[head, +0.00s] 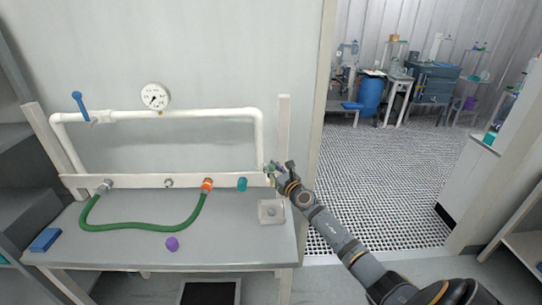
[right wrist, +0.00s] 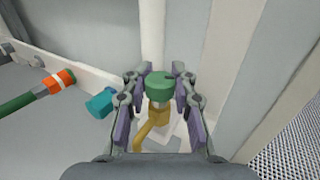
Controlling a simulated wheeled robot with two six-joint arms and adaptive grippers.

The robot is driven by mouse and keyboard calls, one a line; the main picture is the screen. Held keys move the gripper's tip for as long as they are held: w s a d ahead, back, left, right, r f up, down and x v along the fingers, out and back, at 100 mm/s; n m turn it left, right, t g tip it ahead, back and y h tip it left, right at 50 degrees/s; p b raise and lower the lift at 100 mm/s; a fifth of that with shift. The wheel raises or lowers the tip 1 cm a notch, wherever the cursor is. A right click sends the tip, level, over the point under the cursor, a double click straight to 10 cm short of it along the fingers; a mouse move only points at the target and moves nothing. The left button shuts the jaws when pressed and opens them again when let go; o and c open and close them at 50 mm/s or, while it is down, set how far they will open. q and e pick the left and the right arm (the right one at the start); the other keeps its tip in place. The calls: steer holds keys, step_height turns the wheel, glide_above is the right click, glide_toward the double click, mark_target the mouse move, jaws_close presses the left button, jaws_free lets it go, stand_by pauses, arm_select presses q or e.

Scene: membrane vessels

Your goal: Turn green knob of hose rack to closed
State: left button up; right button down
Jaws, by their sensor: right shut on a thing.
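The hose rack (head: 140,181) is a white pipe frame with a board, standing on a grey bench. Its green knob (right wrist: 160,86) is a short round cap on a brass valve body (right wrist: 155,116) at the rack's right end. My right gripper (head: 274,170) reaches in from the right. In the right wrist view its purple-padded fingers stand on both sides of the knob, and it is shut on the knob. In the head view the gripper mostly hides the knob. My left gripper is not in view.
A green hose (head: 140,227) hangs from the board to an orange-collared fitting (head: 207,185). A teal cap (head: 242,184) is close left of the gripper. A clear square block (head: 271,211), purple piece (head: 172,243) and blue box (head: 45,240) lie on the bench (head: 225,240).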

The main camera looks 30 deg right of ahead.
steer(key=m+h+p, duration=0.2)
steer(key=h+p, duration=0.1)
steer(key=m+h+p, duration=0.1)
steer(key=shift+a+r+g, duration=0.1)
steer(key=shift+r+g, duration=0.2)
steer(key=shift+f+m+h+p, duration=0.15)
steer(key=shift+m+h+p, duration=0.3)
steer(key=shift+h, duration=0.35)
steer(key=shift+f+m+g+h, duration=0.15)
steer(key=shift+m+g+h, duration=0.5)
steer(key=shift+h, duration=0.35)
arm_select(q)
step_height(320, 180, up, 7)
arm_select(e)
steer(key=shift+f+m+g+h, duration=0.1)
steer(key=shift+m+g+h, duration=0.35)
steer(key=shift+h, duration=0.25)
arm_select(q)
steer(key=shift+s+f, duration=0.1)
arm_select(e)
steer(key=shift+m+g+h, duration=0.3)
steer(key=shift+m+h, duration=0.05)
steer(key=shift+h, duration=0.15)
steer(key=shift+s, duration=0.1)
steer(key=c, duration=1.1)
jaws_free()
steer(key=shift+o, duration=0.2)
steer(key=v, duration=1.1)
steer(key=shift+s, duration=0.4)
